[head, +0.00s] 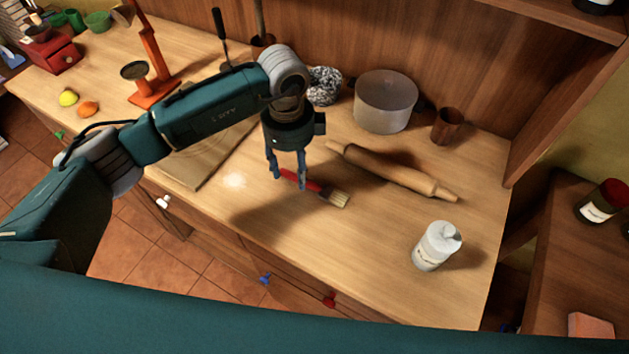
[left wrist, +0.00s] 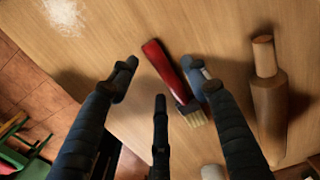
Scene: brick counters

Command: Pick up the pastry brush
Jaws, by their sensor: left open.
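The pastry brush (head: 324,189) has a red handle and pale bristles and lies flat on the wooden counter (head: 300,240). My left gripper (head: 288,183) points down over the brush's handle, its fingers apart and nothing between them that I can see held. In the left wrist view the brush (left wrist: 165,69) lies beyond and between the spread fingers of the left gripper (left wrist: 155,80), closer to the right-hand finger. That finger partly overlaps the brush near its bristle end. My right gripper is not in view.
A rolling pin (head: 394,172) lies just behind and right of the brush. A translucent pot (head: 385,103) and brown cup (head: 447,125) stand at the back. A cutting board (head: 205,158) lies left. The counter's front middle is clear.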

